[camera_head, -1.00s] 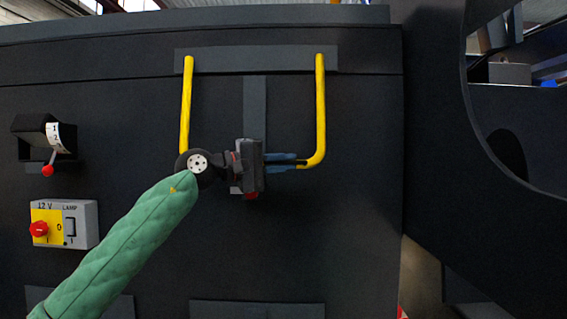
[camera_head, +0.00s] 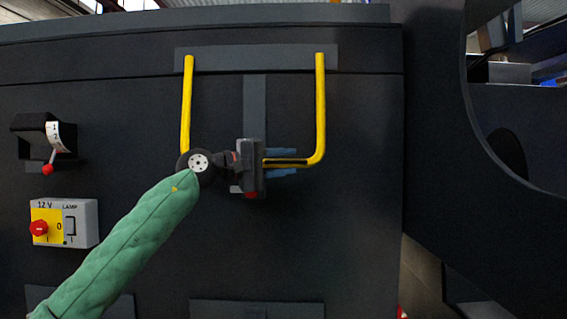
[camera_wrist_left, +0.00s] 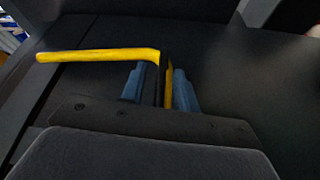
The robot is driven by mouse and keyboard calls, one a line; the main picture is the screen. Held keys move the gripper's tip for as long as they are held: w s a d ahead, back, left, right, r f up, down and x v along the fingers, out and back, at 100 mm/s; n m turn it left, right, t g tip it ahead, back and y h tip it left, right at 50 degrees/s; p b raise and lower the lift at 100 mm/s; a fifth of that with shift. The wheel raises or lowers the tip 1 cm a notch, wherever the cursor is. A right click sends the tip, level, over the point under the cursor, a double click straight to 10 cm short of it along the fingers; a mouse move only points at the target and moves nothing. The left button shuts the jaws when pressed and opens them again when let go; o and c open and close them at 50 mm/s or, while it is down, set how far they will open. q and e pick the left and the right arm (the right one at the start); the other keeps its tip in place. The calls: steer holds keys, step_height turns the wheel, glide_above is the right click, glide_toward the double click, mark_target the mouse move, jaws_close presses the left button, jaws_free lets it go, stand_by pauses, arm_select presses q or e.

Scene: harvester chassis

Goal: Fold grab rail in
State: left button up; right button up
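The yellow grab rail (camera_head: 320,110) is a U-shaped bar, its two legs hanging from a grey strip on the dark panel. My left gripper (camera_head: 291,162) is at the rail's bottom bar, near the right corner. Its blue fingers are apart, one above and one below the bar, with the bar running between them. In the left wrist view, the rail (camera_wrist_left: 100,55) bends at a corner and its bar passes between the spread fingers of the left gripper (camera_wrist_left: 162,75), closer to the right finger. My wrist hides the bottom bar's left part. My right gripper is not in view.
A lever switch with a red knob (camera_head: 47,169) and a lamp switch box (camera_head: 82,222) with a red knob sit on the panel at the left. A large dark curved part (camera_head: 440,160) stands at the right. The panel below the rail is mostly clear.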

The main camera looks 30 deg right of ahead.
arm_select(q)
steer(key=w+a, duration=0.1)
steer(key=a, duration=0.6)
steer(key=shift+w+a+f, duration=0.15)
steer(key=shift+a+f, duration=0.15)
steer(key=shift+a, duration=0.05)
